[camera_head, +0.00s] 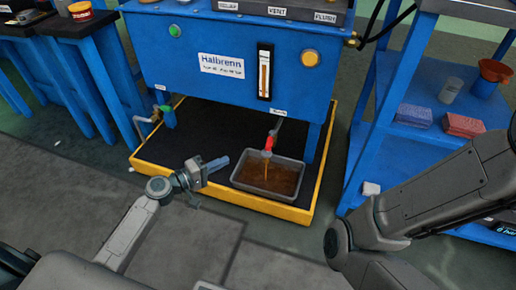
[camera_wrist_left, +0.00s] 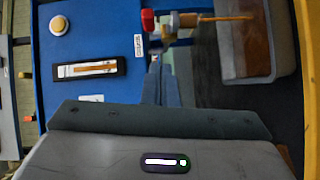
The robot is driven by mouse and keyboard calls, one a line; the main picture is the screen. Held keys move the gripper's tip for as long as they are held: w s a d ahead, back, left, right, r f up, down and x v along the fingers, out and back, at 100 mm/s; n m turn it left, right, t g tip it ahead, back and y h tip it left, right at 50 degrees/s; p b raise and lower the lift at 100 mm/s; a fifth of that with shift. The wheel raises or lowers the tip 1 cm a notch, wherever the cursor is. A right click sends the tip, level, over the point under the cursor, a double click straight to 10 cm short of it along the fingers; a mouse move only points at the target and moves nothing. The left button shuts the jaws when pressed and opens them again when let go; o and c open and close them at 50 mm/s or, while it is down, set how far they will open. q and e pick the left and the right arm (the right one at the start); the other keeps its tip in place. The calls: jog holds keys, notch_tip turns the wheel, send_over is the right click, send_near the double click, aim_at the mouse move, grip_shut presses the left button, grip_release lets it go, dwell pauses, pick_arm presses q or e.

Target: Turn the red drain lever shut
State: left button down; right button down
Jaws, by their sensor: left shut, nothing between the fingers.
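The red drain lever (camera_head: 268,144) sits on the drain pipe under the blue tank, above a grey tray (camera_head: 240,184). A brown stream runs from the spout into the tray, which holds brown liquid (camera_head: 280,180). In the left wrist view the red lever (camera_wrist_left: 148,20) is beside a brass valve body (camera_wrist_left: 184,20), and the stream (camera_wrist_left: 228,19) shows there too. My left gripper (camera_head: 218,164) is shut and empty, left of the lever and apart from it, near the tray's left side. My right arm comes in from the right; its gripper is out of the picture.
The blue tank (camera_head: 160,50) stands over a black drip mat with a yellow rim (camera_head: 215,195). A green-handled tap (camera_head: 163,108) is at its left leg. The grey floor in front is clear.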

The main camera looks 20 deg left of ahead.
pick_arm(q)
jog(key=w+a+n, duration=0.1)
jog(key=a, duration=0.1)
jog(key=b, duration=0.4)
send_near(270, 141)
jog(key=shift+w+d+f, duration=0.75)
jog(key=shift+w+d, duration=0.35)
jog(key=shift+w, duration=1.85)
jog(key=shift+h, duration=0.4)
jog(key=shift+n, duration=0.3)
